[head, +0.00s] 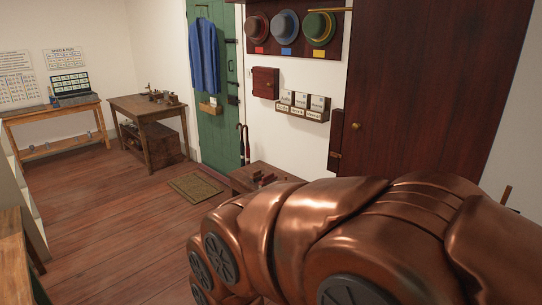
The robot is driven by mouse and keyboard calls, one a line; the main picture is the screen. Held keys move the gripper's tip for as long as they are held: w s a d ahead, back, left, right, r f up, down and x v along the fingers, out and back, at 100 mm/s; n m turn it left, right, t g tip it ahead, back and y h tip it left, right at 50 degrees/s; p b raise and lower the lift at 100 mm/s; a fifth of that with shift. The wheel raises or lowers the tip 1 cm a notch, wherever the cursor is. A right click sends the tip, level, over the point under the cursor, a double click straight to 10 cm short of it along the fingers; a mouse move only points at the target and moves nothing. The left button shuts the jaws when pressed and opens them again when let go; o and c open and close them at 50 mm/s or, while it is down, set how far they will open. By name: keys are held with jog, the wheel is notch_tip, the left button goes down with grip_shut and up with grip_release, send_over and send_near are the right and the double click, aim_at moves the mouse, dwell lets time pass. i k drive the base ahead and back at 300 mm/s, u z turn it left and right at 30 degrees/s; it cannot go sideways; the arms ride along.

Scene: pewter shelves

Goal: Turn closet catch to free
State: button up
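The tall dark red-brown closet door (430,85) stands at the right in the head view, with a small round brass knob (355,126) near its left edge. A narrow dark wooden piece (336,130) sits upright along that edge, left of the knob. It may be the closet catch, but it is too small to tell its setting. My copper arm fills the lower right foreground and hides the lower part of the door. My gripper is not visible, so I cannot tell its state or what it touches.
A low wooden bench (240,180) stands by the wall, beyond my arm. A green door (212,130) with a blue coat (204,55), a hat rack (337,35) and a letter rack (302,108) are along the wall. The wooden floor (110,220) at left is clear.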

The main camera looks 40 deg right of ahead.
aim_at(334, 154)
jog(key=z, duration=0.1)
jog(key=i, duration=1.05)
jog(key=z, duration=0.5)
